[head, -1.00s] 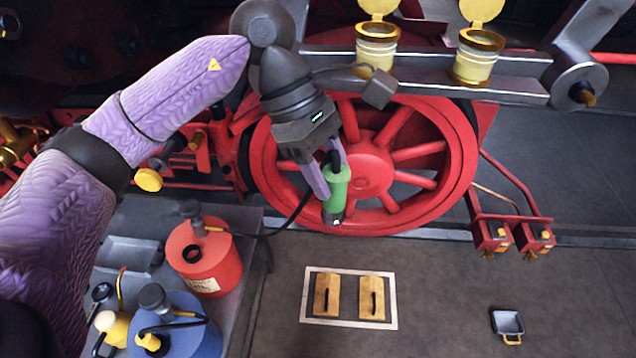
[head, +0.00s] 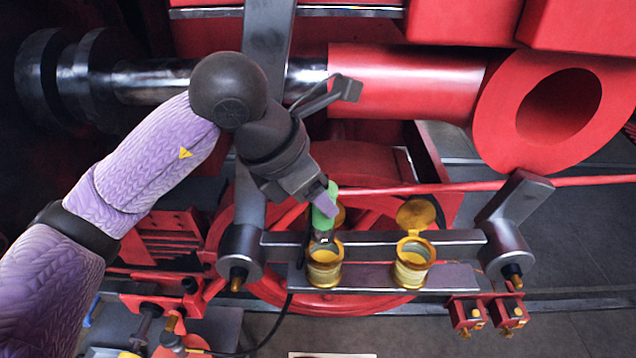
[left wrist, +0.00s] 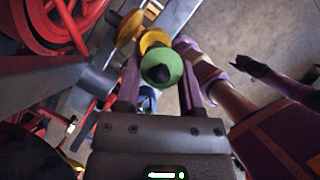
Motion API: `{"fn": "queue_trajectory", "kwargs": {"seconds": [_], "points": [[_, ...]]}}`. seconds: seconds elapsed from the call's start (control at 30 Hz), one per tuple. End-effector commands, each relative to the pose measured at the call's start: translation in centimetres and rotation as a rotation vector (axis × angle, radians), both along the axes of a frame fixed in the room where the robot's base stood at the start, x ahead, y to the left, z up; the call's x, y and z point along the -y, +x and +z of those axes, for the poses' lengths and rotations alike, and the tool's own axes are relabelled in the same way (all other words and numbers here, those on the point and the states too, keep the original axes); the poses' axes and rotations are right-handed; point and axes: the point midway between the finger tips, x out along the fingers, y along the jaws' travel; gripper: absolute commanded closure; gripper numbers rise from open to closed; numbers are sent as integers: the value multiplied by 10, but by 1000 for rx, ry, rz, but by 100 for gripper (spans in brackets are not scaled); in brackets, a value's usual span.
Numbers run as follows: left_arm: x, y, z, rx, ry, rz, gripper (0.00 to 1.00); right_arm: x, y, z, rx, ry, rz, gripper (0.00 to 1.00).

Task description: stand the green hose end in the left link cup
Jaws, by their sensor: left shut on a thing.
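My left gripper (head: 326,204) is shut on the green hose end (head: 322,222), which points down and slightly tilted. What looks like my right gripper (left wrist: 250,68) is small and dark at the right there.
A second yellow cup (head: 413,274) with a raised lid stands to the right on the same steel link (head: 370,246). A red cylinder (head: 405,85) and rod lie behind. The black hose hangs below the link, towards the lower left.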

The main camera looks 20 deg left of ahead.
Motion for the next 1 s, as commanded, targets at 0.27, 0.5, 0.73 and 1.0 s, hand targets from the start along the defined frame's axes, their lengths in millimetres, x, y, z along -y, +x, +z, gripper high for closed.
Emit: {"fn": "queue_trajectory", "kwargs": {"seconds": [0.27, 0.5, 0.73, 1.0], "points": [[0, 0, -25, 0, 0, -1, 100, 3, 9, -18, 18, -4, 1, 41], [0, 0, -24, 0, 0, -2, 100, 3, 10, -16, 19, -5, 0, 41], [0, 0, -27, 1, -1, -2, 100, 4, 9, -20, 19, -5, -1, 41], [0, 0, -38, 2, -2, -2, 100, 3, 9, -31, 18, -5, -1, 41]]}}
